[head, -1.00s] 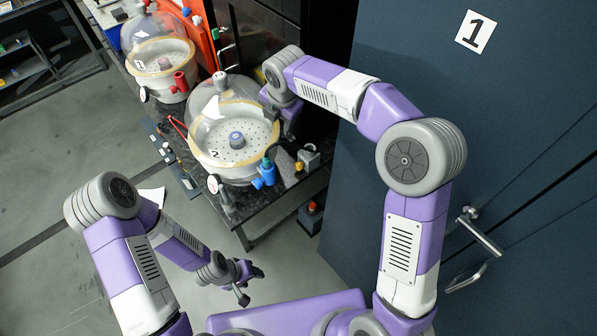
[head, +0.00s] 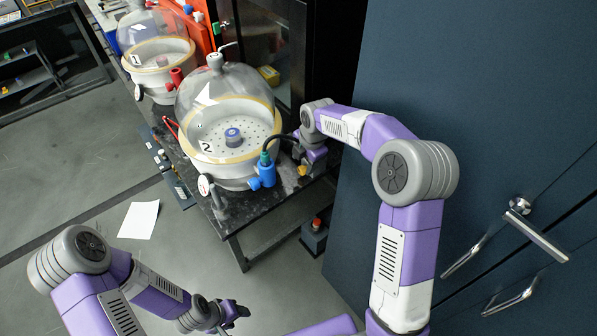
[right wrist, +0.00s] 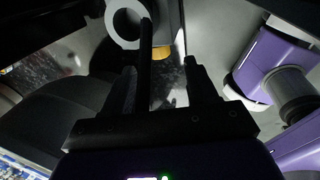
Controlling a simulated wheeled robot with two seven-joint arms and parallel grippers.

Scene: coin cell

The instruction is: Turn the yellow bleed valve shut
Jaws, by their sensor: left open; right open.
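The yellow bleed valve (head: 302,171) shows as a small yellow piece at the right side of bell jar 2's base, partly hidden by my right gripper (head: 307,164). In the right wrist view a yellow patch (right wrist: 162,56), apparently the valve, lies between and beyond the open, empty fingers of my right gripper (right wrist: 168,45). I cannot tell whether they touch it. Bell jar 2 (head: 228,90) has a clear dome on a white base. My left gripper (head: 238,312) is open and empty, low in front of the table.
A blue fitting (head: 267,172) with a black hose stands beside the valve. A gauge (head: 205,185) sits at the table's front corner. Bell jar 1 (head: 155,45) stands behind left. A dark cabinet (head: 450,100) closes off the right. The floor at front left is clear except for a white sheet (head: 139,220).

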